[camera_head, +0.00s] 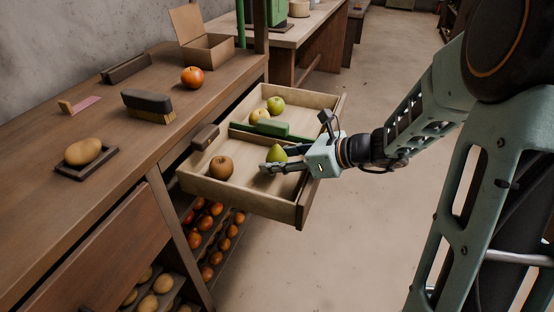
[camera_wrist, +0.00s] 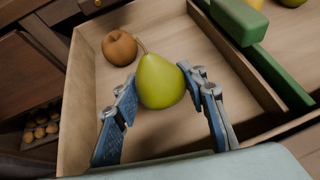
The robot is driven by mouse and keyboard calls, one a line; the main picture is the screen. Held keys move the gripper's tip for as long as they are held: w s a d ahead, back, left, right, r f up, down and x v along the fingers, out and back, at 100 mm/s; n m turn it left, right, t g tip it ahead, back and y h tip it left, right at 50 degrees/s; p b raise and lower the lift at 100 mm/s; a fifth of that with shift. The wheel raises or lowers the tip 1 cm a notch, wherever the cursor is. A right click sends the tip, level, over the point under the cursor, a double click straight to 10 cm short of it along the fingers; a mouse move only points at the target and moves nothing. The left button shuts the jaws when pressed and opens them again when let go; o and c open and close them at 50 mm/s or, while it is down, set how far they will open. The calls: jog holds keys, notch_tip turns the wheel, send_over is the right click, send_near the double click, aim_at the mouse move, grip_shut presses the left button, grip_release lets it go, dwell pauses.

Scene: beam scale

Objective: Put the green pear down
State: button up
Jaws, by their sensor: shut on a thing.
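The green pear (camera_wrist: 161,82) is held between the two fingers of my gripper (camera_wrist: 160,84), with its stem pointing away from the wrist. In the head view the pear (camera_head: 277,154) is over the front part of an open wooden drawer (camera_head: 258,205). My gripper (camera_head: 278,158) is shut on it, reaching in from the right. I cannot tell whether the pear touches the drawer floor. A brown round fruit (camera_head: 221,167) lies in the same part of the drawer, left of the pear; it also shows in the wrist view (camera_wrist: 119,47).
A green bar (camera_head: 272,129) lies across the drawer, with a yellow fruit (camera_head: 259,116) and a green fruit (camera_head: 276,105) behind it. The counter holds a brush (camera_head: 148,104), a red fruit (camera_head: 192,77) and a potato (camera_head: 83,151) on a small tray. Drawer floor between brown fruit and pear is bare.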

jog(key=shift+f, duration=0.35)
jog(key=o, duration=1.2)
jog(key=shift+o, duration=0.2)
jog(key=shift+r+p, duration=0.35)
jog(key=shift+r, duration=0.25)
jog(key=p+v, duration=0.3)
jog(key=v, duration=0.9)
jog(key=shift+p, duration=0.3)
